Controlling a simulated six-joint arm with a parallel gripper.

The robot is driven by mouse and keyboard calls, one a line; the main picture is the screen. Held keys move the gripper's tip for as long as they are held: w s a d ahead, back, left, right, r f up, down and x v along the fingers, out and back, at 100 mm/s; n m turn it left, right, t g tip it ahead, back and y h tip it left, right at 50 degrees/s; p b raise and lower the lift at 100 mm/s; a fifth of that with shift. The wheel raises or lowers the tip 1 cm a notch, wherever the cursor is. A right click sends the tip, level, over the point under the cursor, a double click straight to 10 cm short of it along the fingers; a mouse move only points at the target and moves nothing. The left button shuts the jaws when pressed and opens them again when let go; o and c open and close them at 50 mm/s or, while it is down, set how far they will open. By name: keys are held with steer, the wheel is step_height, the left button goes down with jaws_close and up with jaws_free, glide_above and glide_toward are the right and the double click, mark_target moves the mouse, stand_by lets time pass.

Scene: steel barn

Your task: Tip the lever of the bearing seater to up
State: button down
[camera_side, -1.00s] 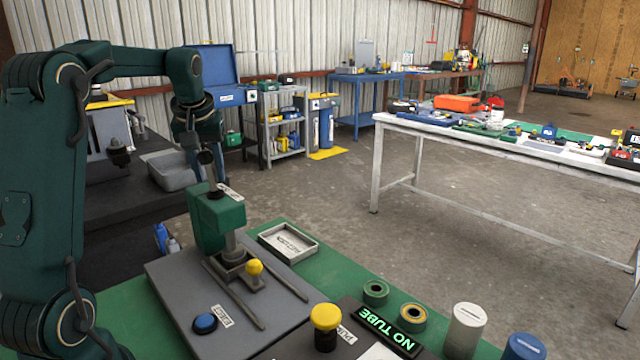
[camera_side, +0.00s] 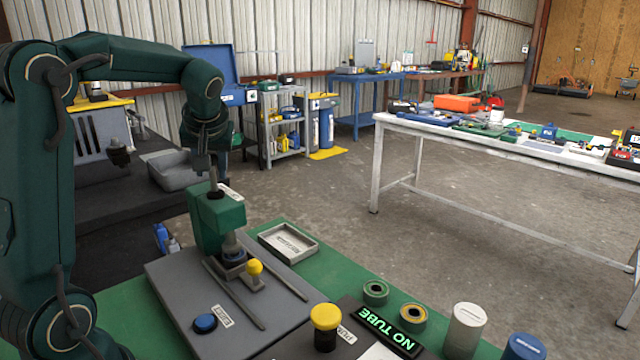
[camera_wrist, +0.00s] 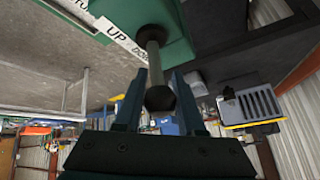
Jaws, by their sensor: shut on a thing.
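The bearing seater has a green head (camera_side: 216,222) above a grey base plate (camera_side: 180,290). Its lever (camera_wrist: 153,60) is a grey rod with a dark ball knob (camera_wrist: 160,98), rising from the head's top. A white label (camera_wrist: 120,40) beside the lever's root reads UP, with a second word partly hidden. My gripper (camera_side: 211,168) is over the head, pointing down; it also shows in the wrist view (camera_wrist: 158,88). Its fingers stand on both sides of the knob and are shut on the lever. In the side view the knob is hidden by the fingers.
On the base plate are a blue button (camera_side: 205,323) and a yellow knob (camera_side: 254,267). A yellow button (camera_side: 325,318), a NO TUBE sign (camera_side: 388,328), rings (camera_side: 375,292) and a shallow tray (camera_side: 288,243) are nearby. A grey bin (camera_side: 170,171) stands behind.

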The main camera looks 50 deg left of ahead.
steer(key=shift+d+r+m+y, duration=0.15)
steer(key=shift+d+y, duration=0.4)
steer(key=shift+y, duration=0.5)
steer(key=shift+d+r+m+y, duration=0.15)
steer(key=shift+d+y, duration=0.35)
steer(key=shift+y, duration=0.55)
steer(key=c, duration=0.5)
jaws_free()
steer(key=shift+v, duration=2.55)
steer(key=shift+d+f, duration=0.1)
